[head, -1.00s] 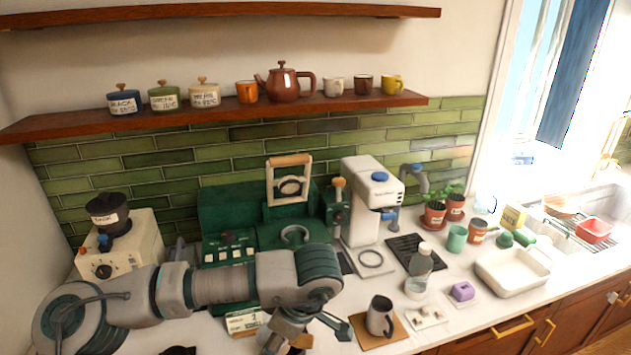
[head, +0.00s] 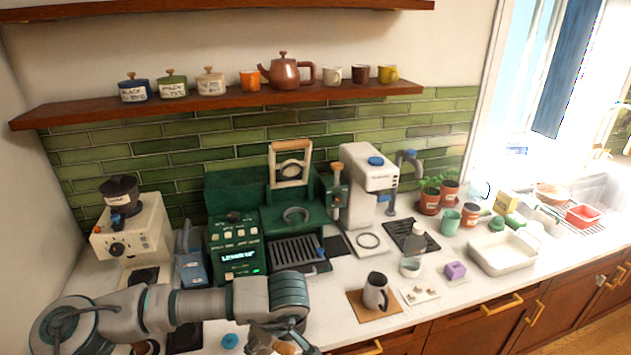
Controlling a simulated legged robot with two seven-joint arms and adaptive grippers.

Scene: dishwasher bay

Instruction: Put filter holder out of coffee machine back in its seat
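The green coffee machine (head: 225,190) stands against the tiled wall, with a lit display (head: 240,258) and a slatted drip tray (head: 297,250). Its round dark group seat (head: 296,215) is above the tray, and no filter holder shows in it. My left arm comes in low from the left. My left gripper (head: 282,343) is at the bottom edge, in front of and below the machine. A tan, wood-coloured piece (head: 287,349) shows at its fingers. It may be the filter holder's handle; the frame edge cuts it off, and the grip is unclear. My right gripper is not in view.
A grinder (head: 132,228) and a blue-grey jug-like item (head: 190,262) stand left of the machine. A white machine (head: 362,185) stands right. A dark mug (head: 375,291) on a board, a bottle (head: 413,250) and a white basin (head: 503,252) occupy the right counter.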

